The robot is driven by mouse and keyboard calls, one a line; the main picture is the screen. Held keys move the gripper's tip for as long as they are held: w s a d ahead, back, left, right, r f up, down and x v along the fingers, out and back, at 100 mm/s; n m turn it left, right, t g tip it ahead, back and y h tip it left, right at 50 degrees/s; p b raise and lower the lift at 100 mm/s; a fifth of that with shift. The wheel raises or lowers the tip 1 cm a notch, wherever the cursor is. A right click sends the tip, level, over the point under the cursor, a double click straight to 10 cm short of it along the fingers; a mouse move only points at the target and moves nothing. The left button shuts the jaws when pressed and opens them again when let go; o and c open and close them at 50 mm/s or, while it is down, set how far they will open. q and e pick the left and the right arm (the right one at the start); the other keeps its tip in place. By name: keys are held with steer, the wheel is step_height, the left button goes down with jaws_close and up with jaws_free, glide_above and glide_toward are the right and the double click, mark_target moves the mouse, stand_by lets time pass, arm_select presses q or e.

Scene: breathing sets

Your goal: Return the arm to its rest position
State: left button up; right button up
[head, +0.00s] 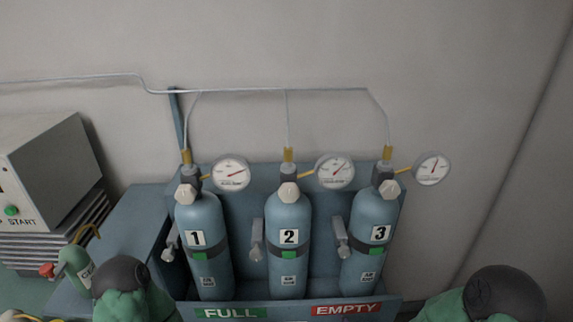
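My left arm (128,285) shows at the bottom left as a green link with a dark rounded joint. My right arm (490,298) shows at the bottom right with the same green and dark parts. Both arms are low in the head view and cut off by its bottom edge. Neither gripper can be made out, so their fingers and anything in them are hidden. Both visible arm parts appear in front of the cylinder rack (275,308), one at each side.
Blue cylinders 1 (206,255), 2 (288,260) and 3 (366,255) stand upright in the rack, with gauges on top. FULL (230,313) and EMPTY (346,309) labels mark its front. A grey START machine (50,170) and small green bottle (75,268) are left.

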steer(key=s+a+f+m+g+y, duration=0.1)
steer(key=s+a+f+m+g, duration=0.1)
steer(key=s+f+g, duration=0.3)
steer(key=s+a+f+m+g, duration=0.3)
steer(key=s+f+g, duration=0.1)
steer(key=s+f, duration=0.6)
steer(key=shift+s+f+m+g+y, duration=0.3)
steer(key=shift+s+m+g+y, duration=0.1)
steer(key=shift+s, duration=0.5)
